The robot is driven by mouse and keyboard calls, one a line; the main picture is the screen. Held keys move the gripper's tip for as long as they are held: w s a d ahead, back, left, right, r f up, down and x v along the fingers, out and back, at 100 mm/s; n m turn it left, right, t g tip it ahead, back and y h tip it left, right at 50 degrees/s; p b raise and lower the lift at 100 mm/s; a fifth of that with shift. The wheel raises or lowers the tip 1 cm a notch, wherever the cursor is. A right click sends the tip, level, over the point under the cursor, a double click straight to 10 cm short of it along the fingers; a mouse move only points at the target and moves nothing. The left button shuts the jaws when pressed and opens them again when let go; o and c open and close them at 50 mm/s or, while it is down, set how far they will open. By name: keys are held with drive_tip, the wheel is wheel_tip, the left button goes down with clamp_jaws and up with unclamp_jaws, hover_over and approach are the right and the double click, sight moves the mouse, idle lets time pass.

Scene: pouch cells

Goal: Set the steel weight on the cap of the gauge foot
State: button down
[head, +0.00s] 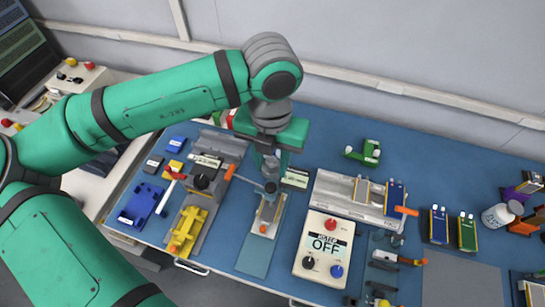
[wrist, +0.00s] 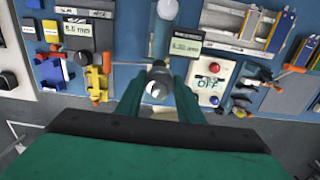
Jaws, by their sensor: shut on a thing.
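My gripper (wrist: 158,92) points down and is shut on the steel weight (wrist: 157,76), a small grey cylinder with a bright end, seen between the two green fingers in the wrist view. In the head view my gripper (head: 270,164) is above the gauge stand at the middle of the blue bench. The gauge foot (head: 270,188) shows there as a grey-blue part just below the fingers, over a pale cell with an orange tab. Its cap is mostly hidden by the weight and fingers. I cannot tell whether the weight touches it.
A white meter reading OFF (head: 325,246) stands close to the right of the gauge. A yellow fixture (head: 187,230) and a blue block (head: 143,203) are to the left. A grey cell tray (head: 345,207) lies right. A gauge display (head: 296,178) stands just behind.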

sight(270, 160)
drive_tip(key=shift+s+a+f, duration=0.1)
drive_tip(key=shift+s+a, duration=0.1)
drive_tip(key=shift+w+d+f, duration=0.1)
drive_tip(key=shift+f, duration=2.7)
drive_tip(key=shift+f, duration=0.7)
drive_tip(key=c, duration=1.1)
unclamp_jaws()
drive_tip(key=shift+r, duration=0.1)
wheel_tip(270, 160, up, 10)
drive_tip(key=shift+f, duration=0.2)
drive_tip(key=shift+r, duration=0.55)
